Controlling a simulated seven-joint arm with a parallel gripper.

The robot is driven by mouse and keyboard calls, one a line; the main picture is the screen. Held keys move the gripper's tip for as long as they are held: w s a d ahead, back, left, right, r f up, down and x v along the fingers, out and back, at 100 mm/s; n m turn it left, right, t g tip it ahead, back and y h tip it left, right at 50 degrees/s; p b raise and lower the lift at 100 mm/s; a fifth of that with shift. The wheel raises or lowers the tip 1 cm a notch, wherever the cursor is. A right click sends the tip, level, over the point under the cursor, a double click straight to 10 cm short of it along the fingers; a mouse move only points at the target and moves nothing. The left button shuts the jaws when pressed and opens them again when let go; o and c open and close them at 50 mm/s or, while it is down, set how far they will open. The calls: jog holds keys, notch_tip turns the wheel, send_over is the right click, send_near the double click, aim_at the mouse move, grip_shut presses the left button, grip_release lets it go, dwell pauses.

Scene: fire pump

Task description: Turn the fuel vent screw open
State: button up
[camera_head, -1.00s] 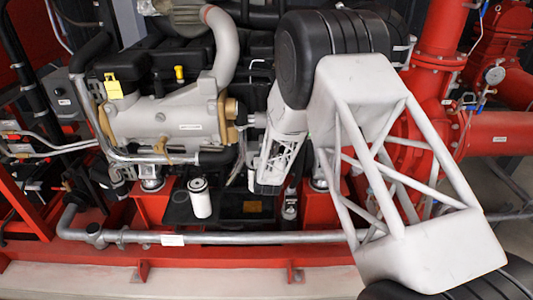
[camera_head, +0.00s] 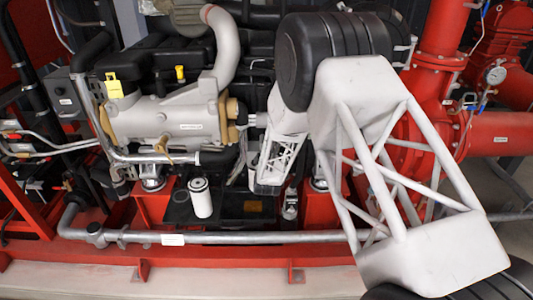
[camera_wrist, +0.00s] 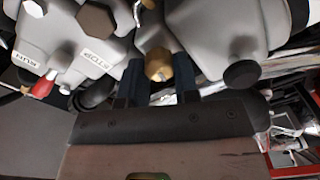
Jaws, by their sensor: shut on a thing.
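The fuel vent screw, a brass hexagonal head (camera_wrist: 158,66), sits between the dark fingers of my gripper (camera_wrist: 158,76) in the wrist view. One finger is on each side of it, and the gripper is shut on it. The screw is on a grey cast housing (camera_wrist: 208,35). The screw's turned angle cannot be read from this view. In the head view, my arm covers the work spot, and the gripper's fingertips and the screw are hidden behind it.
In the wrist view, a red-tipped lever (camera_wrist: 43,86) and a black round knob (camera_wrist: 241,74) are close on either side. In the head view, a white filter canister (camera_head: 200,198) and a grey horizontal pipe (camera_head: 215,238) lie in front of the engine (camera_head: 160,118).

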jog(key=shift+f+n, duration=0.2)
jog(key=shift+n, duration=4.1)
jog(key=o, duration=0.9)
jog(key=shift+s, duration=3.9)
jog(key=shift+r, duration=0.15)
